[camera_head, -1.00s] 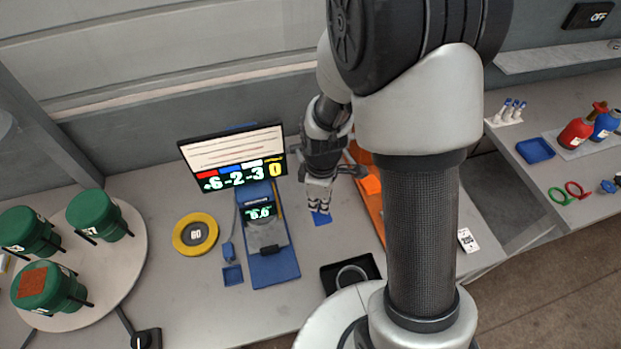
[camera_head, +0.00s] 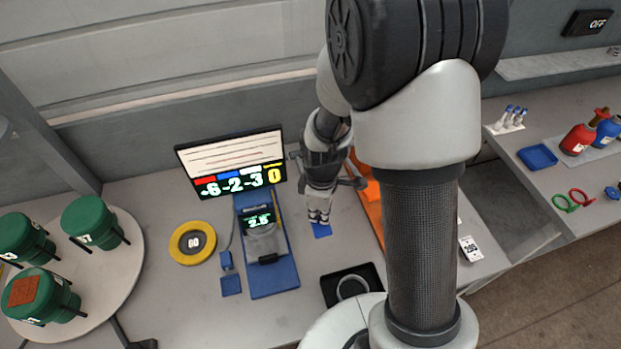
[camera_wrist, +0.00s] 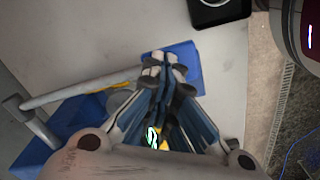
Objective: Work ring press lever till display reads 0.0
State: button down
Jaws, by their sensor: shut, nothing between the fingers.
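The ring press has a blue base (camera_head: 272,281) with a grey body and a small green-lit display (camera_head: 258,219). The display seems to read 2.6, though its last digit is blurred. My gripper (camera_head: 319,216) is to the right of the press, pointing down, with its fingers together. In the wrist view its fingertips (camera_wrist: 161,66) are over a small blue pad (camera_wrist: 187,65). A grey rod (camera_wrist: 85,87), which looks like the press lever, runs from the left to the fingers. Whether they touch it is unclear. The blue base (camera_wrist: 58,132) is partly hidden.
A screen (camera_head: 232,165) showing -6 -2 -3 0 stands behind the press. A yellow disc marked 60 (camera_head: 178,246) lies left of it. A black tray (camera_head: 333,291) with a ring is at front right. Green containers (camera_head: 92,219) stand on a round table at left. An orange piece (camera_head: 371,190) is behind my arm.

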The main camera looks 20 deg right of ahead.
notch_tip(320, 180, up, 13)
jog(key=p, duration=0.9)
jog(key=shift+s, duration=0.1)
dwell(0.4)
